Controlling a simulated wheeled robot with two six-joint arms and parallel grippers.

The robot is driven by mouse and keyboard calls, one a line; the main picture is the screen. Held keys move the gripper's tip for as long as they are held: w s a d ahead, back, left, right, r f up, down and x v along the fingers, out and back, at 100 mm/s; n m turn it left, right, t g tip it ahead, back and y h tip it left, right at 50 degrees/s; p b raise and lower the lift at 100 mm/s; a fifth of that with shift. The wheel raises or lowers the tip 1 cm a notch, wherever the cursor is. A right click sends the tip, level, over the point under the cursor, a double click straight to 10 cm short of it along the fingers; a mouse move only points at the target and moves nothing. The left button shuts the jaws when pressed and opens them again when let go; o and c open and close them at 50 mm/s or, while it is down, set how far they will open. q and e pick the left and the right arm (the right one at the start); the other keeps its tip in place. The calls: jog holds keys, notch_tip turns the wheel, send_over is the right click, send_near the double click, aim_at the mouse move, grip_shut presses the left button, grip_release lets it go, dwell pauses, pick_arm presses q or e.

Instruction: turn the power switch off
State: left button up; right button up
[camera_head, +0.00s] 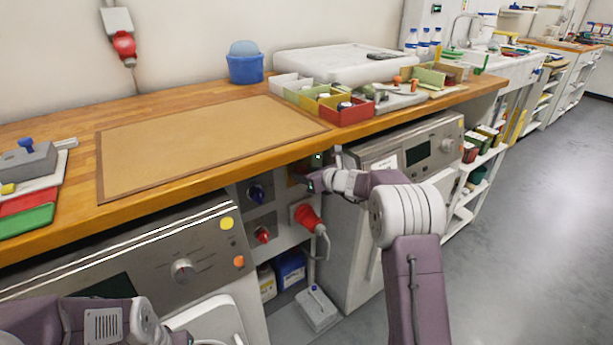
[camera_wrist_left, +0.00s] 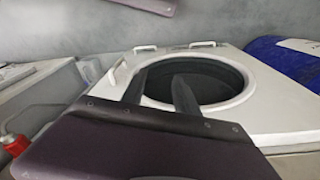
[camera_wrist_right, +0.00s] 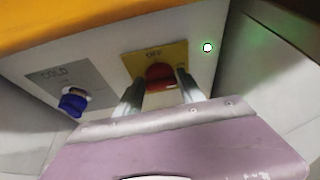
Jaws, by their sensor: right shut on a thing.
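The power switch is a red knob (camera_wrist_right: 160,76) on a yellow plate (camera_wrist_right: 178,54) marked OFF at its top, in the right wrist view. My right gripper (camera_wrist_right: 160,95) has one finger on each side of the knob and is shut on it. The fingers hide part of the knob, and its exact angle is hard to tell. In the head view my right gripper (camera_head: 312,182) reaches under the bench edge and mostly hides the switch. A small round lamp (camera_wrist_right: 207,47) beside the plate is lit. My left gripper (camera_wrist_left: 160,88) is open and empty above a white machine with a round opening.
A blue knob (camera_wrist_right: 73,102) on a plate marked COLD sits left of the switch. A red plug (camera_head: 308,217) with a cable is below. The wooden bench top (camera_head: 75,125) overhangs the panel, with machines on both sides.

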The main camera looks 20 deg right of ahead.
jog(key=shift+s+a+f+n+t+h+b, duration=0.2)
jog(key=shift+n+t+h+b, duration=0.65)
jog(key=shift+n+b, duration=2.65)
jog(key=shift+w+a+f+n+t+h+b, duration=0.2)
jog(key=shift+n+t+h+b, duration=0.7)
jog(key=shift+b, duration=5.05)
jog(key=shift+s+a+f+n+t+h+b, duration=0.3)
jog(key=shift+n+t+h+b, duration=0.5)
jog(key=shift+n+b, duration=2.7)
jog(key=shift+w+d+m+b, duration=0.1)
jog(key=shift+m+b, duration=1.1)
jog(key=o, duration=1.4)
